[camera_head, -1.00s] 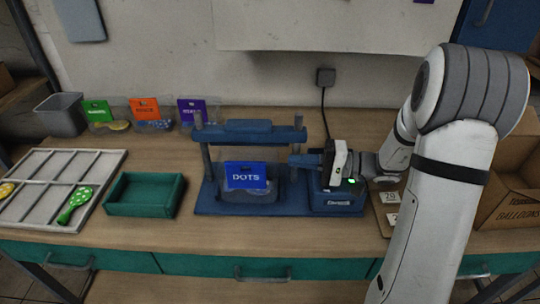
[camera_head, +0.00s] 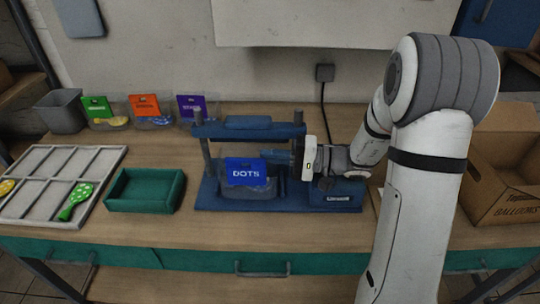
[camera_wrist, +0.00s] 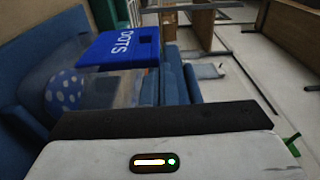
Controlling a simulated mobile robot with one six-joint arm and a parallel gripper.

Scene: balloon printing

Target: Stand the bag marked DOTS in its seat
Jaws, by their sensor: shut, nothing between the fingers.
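The bag marked DOTS (camera_head: 246,172) has a blue header and a clear body. It stands in the blue press (camera_head: 228,204), between the posts and under the top bar. In the wrist view the DOTS bag (camera_wrist: 120,47) shows its header and a blue balloon with white dots inside. My gripper (camera_head: 270,157) is shut and empty, reaching in from the right at header height, its tips close to the header's right edge. I cannot tell whether they touch. The floor of the seat under the bag is hidden.
A green tray (camera_head: 146,208) and a divided white tray (camera_head: 84,215) holding balloons lie left of the press. Several bags with green, orange (camera_head: 146,105) and purple headers stand behind, beside a grey bin (camera_head: 62,115). A cardboard box (camera_head: 505,205) is at the right.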

